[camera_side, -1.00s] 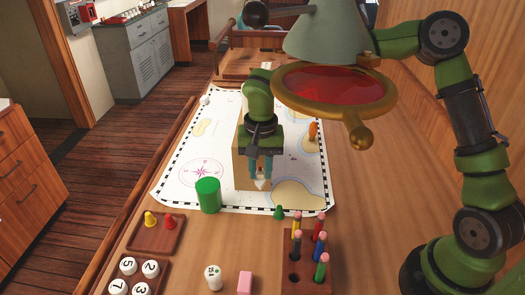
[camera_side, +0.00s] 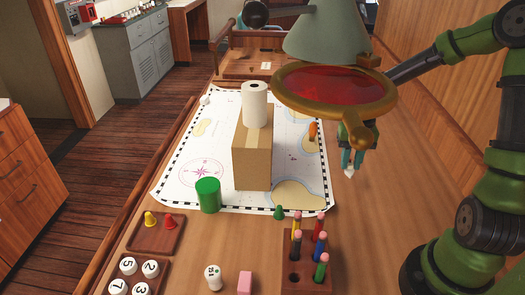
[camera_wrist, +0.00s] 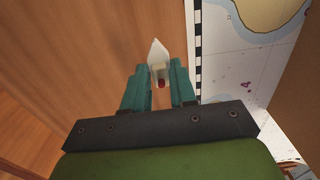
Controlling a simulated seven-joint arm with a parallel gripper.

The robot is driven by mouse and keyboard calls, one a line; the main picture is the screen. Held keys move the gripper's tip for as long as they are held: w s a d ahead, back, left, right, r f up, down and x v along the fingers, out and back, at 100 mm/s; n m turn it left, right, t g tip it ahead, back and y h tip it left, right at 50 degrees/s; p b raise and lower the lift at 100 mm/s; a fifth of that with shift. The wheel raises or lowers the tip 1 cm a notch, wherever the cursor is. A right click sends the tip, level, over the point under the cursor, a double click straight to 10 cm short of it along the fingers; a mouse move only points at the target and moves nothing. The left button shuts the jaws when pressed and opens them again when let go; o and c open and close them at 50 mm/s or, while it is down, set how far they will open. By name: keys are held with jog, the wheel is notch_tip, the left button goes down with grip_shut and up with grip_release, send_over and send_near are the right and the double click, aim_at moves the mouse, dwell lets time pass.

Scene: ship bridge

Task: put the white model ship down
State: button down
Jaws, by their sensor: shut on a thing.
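My gripper (camera_side: 351,160) is shut on the white model ship (camera_side: 349,172), which shows as a small white tip below the teal fingers in the side view. In the wrist view the ship (camera_wrist: 159,55) has a pointed white hull and a small red part, held between the fingertips (camera_wrist: 160,85). It is above bare wooden table, just off the checkered right edge of the chart (camera_wrist: 238,70). The magnifier partly hides my gripper in the side view.
A cardboard box (camera_side: 252,155) stands on the chart with a white paper roll (camera_side: 255,105) on top. A magnifier with a red lens (camera_side: 333,86) hangs close to my gripper. A green cylinder (camera_side: 208,195) and a pencil block (camera_side: 293,278) stand nearer. Bare table (camera_side: 375,220) lies to the right.

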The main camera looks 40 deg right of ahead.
jog(key=w+d, duration=0.1)
jog(key=w, duration=0.2)
jog(key=w+d, duration=0.1)
jog(key=w, duration=0.2)
jog(key=w+d+f, duration=0.1)
jog(key=w, duration=0.2)
jog(key=shift+w+d, duration=0.1)
jog(key=shift+w, duration=0.25)
jog(key=shift+f, duration=1.75)
jog(key=shift+f, duration=0.1)
jog(key=c, duration=0.9)
grip_release()
